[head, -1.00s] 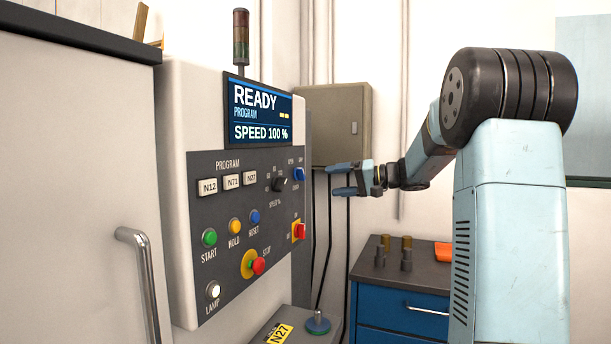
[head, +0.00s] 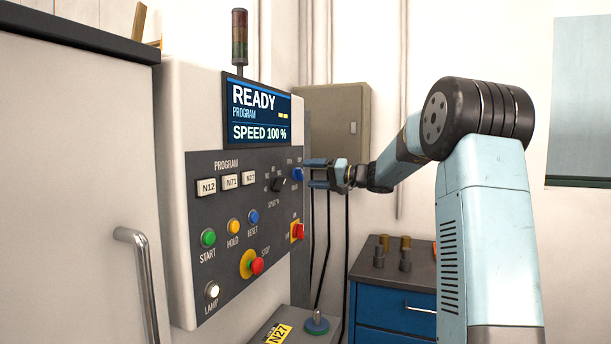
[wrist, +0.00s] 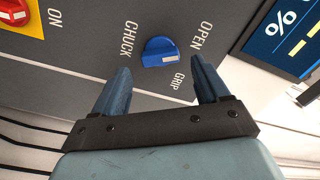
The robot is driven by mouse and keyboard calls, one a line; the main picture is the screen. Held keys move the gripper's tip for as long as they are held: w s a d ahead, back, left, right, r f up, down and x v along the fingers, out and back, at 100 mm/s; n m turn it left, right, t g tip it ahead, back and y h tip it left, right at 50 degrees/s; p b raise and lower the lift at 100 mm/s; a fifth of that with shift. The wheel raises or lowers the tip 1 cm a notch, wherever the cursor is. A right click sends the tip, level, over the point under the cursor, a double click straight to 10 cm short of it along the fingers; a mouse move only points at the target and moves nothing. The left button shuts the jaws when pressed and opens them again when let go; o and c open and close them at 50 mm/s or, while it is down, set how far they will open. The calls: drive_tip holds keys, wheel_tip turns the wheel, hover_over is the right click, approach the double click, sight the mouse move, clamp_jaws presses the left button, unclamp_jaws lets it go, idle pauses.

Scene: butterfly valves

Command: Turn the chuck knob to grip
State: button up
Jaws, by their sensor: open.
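The blue chuck knob (head: 297,174) is at the upper right of the dark control panel (head: 235,270). In the wrist view the knob (wrist: 159,49) sits between the words CHUCK and OPEN, with GRIP printed below right. A white mark shows on its face; I cannot tell exactly which word it points at. My gripper (head: 309,174) is open and empty, its fingers pointing at the panel close to the knob. In the wrist view my gripper's (wrist: 160,68) blue fingers lie on either side below the knob, with no visible contact.
A black speed knob (head: 278,185) is left of the chuck knob. A red switch on a yellow plate (head: 298,231) is below it. The screen (head: 258,112) above reads READY, SPEED 100 %. A grey wall box (head: 335,123) is behind; a blue cabinet (head: 392,310) stands lower right.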

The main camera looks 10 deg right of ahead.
sight(299, 174)
drive_tip(key=shift+x, duration=1.55)
drive_tip(key=shift+c, duration=0.3)
drive_tip(key=shift+d, duration=0.1)
drive_tip(key=c, duration=1)
drive_tip(key=shift+f+m, duration=0.1)
drive_tip(key=shift+m, duration=0.3)
drive_tip(key=m, duration=0.7)
drive_tip(key=f+m, duration=0.1)
drive_tip(key=m, duration=0.3)
